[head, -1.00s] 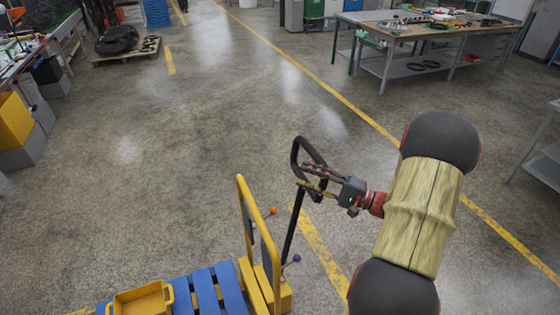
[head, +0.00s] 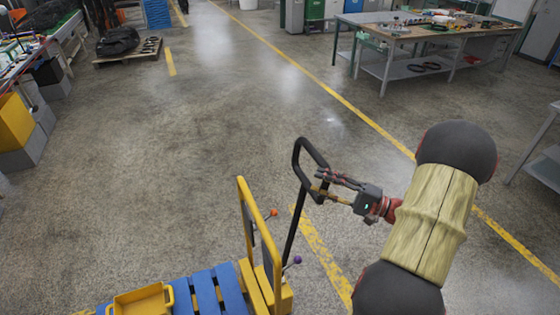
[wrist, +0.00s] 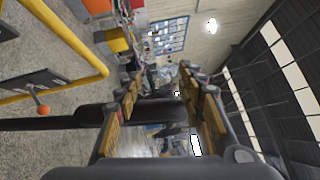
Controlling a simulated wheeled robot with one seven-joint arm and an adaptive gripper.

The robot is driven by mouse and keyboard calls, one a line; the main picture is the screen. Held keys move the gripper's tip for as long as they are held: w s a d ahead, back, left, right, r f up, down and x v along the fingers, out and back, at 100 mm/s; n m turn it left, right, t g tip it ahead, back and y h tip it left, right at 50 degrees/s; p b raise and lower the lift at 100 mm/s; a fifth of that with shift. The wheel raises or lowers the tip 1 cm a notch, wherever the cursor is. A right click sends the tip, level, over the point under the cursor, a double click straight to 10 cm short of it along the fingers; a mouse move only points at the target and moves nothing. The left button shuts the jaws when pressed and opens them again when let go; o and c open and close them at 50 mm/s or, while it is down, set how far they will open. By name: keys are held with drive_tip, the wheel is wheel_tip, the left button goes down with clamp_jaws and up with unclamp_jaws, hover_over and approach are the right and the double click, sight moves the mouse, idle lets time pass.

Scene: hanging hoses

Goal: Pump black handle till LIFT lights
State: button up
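The black handle (head: 297,160) is a loop on a black shaft, standing upright beside a yellow truck frame (head: 243,200). My gripper (head: 316,180) is at the right side of the loop, its two tan-padded fingers apart, one above the other. In the wrist view my gripper (wrist: 160,75) has a wide gap between its fingers. A dark bar of the handle (wrist: 90,115) crosses there, partly covered by the left finger; I cannot tell if it touches. No lit LIFT lamp can be made out.
An orange knob (head: 274,213) and a purple knob (head: 297,260) stick out by the yellow frame. A blue pallet (head: 207,293) with a yellow tray (head: 140,302) lies at bottom left. A workbench (head: 405,35) stands at back right. The floor ahead is clear.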

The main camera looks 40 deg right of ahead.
drive_tip(key=v, duration=0.7)
drive_tip(key=shift+s+d, duration=0.2)
drive_tip(key=shift+s, duration=0.15)
drive_tip(key=shift+f, duration=0.1)
drive_tip(key=s+a+f+g+h, duration=0.1)
drive_tip(key=s+a+f+g, duration=0.25)
drive_tip(key=a+g, duration=0.35)
drive_tip(key=s+a+f+g, duration=0.3)
drive_tip(key=a+f+g, duration=0.2)
drive_tip(key=a+g, duration=0.15)
drive_tip(key=w+a+r+n+t+h, duration=0.1)
drive_tip(key=a+r+n+t+h, duration=0.1)
drive_tip(key=a+r+n+h, duration=0.6)
drive_tip(key=a+r+n, duration=0.5)
drive_tip(key=a+r, duration=0.5)
drive_tip(key=a, duration=0.2)
drive_tip(key=shift+w+r+n+h, duration=0.15)
drive_tip(key=shift+w+n+h, duration=0.15)
drive_tip(key=shift+n, duration=0.1)
